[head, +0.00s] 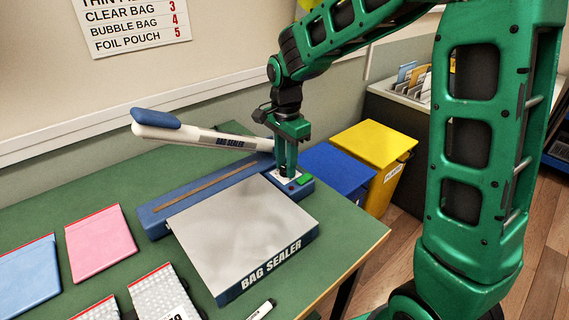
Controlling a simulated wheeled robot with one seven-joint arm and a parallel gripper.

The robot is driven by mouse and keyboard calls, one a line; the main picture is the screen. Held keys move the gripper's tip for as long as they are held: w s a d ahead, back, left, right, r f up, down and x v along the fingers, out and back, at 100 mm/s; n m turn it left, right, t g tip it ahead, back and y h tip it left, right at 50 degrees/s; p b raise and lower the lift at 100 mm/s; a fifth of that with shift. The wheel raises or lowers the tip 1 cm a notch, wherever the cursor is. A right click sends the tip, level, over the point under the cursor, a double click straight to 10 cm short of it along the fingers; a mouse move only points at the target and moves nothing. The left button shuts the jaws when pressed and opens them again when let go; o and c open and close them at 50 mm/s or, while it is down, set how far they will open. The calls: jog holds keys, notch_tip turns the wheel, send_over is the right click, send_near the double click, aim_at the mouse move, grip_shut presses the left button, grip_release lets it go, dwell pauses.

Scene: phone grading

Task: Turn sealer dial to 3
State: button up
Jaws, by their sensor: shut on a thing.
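The bag sealer (255,232) stands on the green table, a blue base with a grey front plate. Its white lever arm (205,137) with a blue grip is raised to the left. My gripper (285,177) points down at the sealer's back right corner, beside a green switch (305,181). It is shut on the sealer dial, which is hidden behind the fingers. A white patch (278,178) shows around the fingertips. The dial's setting cannot be read. A wall sign (135,20) reads clear bag 3, bubble bag 4, foil pouch 5; its top line is cut off.
A pink pouch (100,242), a blue pouch (26,272) and bubble bags (160,292) lie on the table (350,240) left of the sealer. A marker (262,309) lies in front. A blue bin (338,172) and a yellow bin (378,145) stand beyond the right edge.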

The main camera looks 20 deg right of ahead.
aim_at(285, 167)
jog(key=o, duration=0.9)
jog(key=shift+w+a, duration=0.15)
jog(key=shift+o, duration=0.8)
jog(key=shift+r, duration=0.1)
notch_tip(285, 167, up, 11)
jog(key=shift+f, duration=0.2)
